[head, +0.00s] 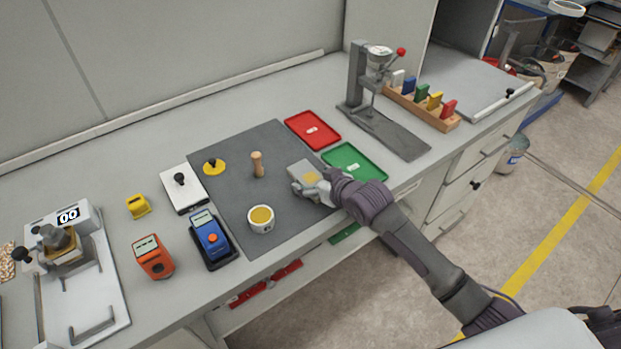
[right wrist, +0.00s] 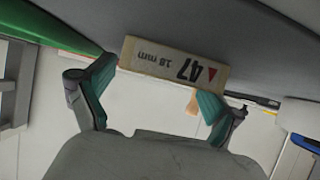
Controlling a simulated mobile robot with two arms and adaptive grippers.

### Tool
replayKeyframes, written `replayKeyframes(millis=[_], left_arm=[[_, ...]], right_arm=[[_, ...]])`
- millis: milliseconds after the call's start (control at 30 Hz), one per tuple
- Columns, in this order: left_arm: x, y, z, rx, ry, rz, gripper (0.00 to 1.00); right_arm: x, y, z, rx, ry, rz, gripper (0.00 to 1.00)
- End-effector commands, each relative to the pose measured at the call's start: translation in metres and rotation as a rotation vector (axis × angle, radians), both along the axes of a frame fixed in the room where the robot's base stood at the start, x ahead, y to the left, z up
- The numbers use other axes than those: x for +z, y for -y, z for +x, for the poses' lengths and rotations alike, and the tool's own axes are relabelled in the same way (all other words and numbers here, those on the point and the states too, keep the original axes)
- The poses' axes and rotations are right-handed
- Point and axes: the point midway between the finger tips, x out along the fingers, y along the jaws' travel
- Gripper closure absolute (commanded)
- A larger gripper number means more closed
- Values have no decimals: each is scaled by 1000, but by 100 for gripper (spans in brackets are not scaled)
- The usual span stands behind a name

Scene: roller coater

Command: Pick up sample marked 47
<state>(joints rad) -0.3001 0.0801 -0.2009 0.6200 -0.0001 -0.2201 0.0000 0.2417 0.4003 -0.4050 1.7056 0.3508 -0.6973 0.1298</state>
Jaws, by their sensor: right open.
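The sample marked 47 (right wrist: 168,65) is a pale block in the right wrist view. Its label also reads 1.8 mm, has a red triangle and appears upside down. In the head view the sample (head: 303,170) is a grey block with a yellowish patch, on the dark mat's right part. My right gripper (head: 314,186) is at its near side, partly hiding it. In the right wrist view my right gripper (right wrist: 158,84) is open, its green-padded fingers spread to either side of the block. I cannot tell whether they touch it. My left gripper is not in view.
The dark mat (head: 228,190) also bears a cup (head: 261,219), a wooden peg (head: 257,164) and a yellow disc (head: 214,167). A red tray (head: 312,130) and green tray (head: 354,163) lie to the right. A press stand (head: 385,130) stands behind them; blue and orange devices stand left.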

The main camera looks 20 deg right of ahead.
Motion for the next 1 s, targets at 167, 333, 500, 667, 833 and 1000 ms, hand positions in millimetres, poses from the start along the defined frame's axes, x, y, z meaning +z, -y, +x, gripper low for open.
replayKeyframes(millis=[167, 333, 500, 667, 833, 1000], left_arm=[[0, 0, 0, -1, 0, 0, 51], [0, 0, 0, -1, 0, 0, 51], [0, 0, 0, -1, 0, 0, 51], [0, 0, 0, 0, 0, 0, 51], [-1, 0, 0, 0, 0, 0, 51], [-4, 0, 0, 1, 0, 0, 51]], right_arm=[[0, 0, 0, 0, 0, 0, 11], [0, 0, 0, 0, 1, 0, 40], [0, 0, 0, 0, 1, 0, 68], [1, 0, 0, 0, 1, 0, 73], [3, 0, 0, 0, 3, 0, 73], [18, 0, 1, 1, 6, 0, 73]])
